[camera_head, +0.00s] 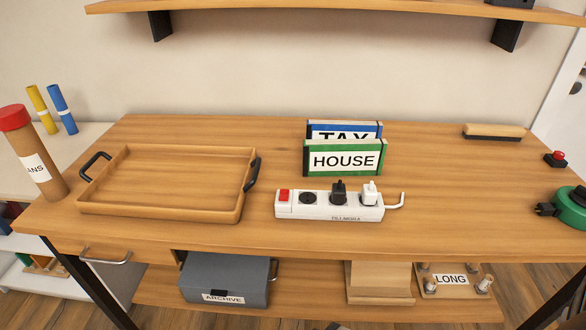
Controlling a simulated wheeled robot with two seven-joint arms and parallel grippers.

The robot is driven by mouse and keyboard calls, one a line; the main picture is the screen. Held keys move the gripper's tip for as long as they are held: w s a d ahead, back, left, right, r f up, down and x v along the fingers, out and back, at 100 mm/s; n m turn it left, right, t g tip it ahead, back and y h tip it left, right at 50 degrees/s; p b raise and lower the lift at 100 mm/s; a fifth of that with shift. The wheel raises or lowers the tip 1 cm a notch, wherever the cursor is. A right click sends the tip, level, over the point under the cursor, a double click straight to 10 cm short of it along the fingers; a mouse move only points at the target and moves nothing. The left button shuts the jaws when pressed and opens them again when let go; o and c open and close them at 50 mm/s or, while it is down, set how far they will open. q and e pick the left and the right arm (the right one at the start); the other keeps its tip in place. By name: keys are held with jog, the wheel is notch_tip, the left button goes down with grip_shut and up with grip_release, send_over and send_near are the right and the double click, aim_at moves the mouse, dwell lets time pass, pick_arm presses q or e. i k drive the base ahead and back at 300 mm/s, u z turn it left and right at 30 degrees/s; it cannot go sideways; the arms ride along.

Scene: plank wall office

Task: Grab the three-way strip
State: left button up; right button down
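The three-way strip (313,207) is a white power strip lying on the wooden desk, right of centre and near the front. It has a red switch at its left end and an empty black socket beside that. A black plug (339,193) and a white plug (369,193) sit in its other two sockets. A short white cord sticks out at its right end. Neither of my grippers shows in the head view.
Green HOUSE (344,160) and blue TAX binders stand just behind the strip. A wooden tray (160,213) with black handles lies to the left. A green reel (566,209) is at the right edge. Bare desk (440,180) lies right of the strip.

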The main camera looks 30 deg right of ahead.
aim_at(302, 204)
jog(key=z, duration=0.5)
jog(key=k, duration=0.6)
jog(key=z, duration=1.2)
jog(key=i, duration=0.75)
jog(key=u, duration=0.2)
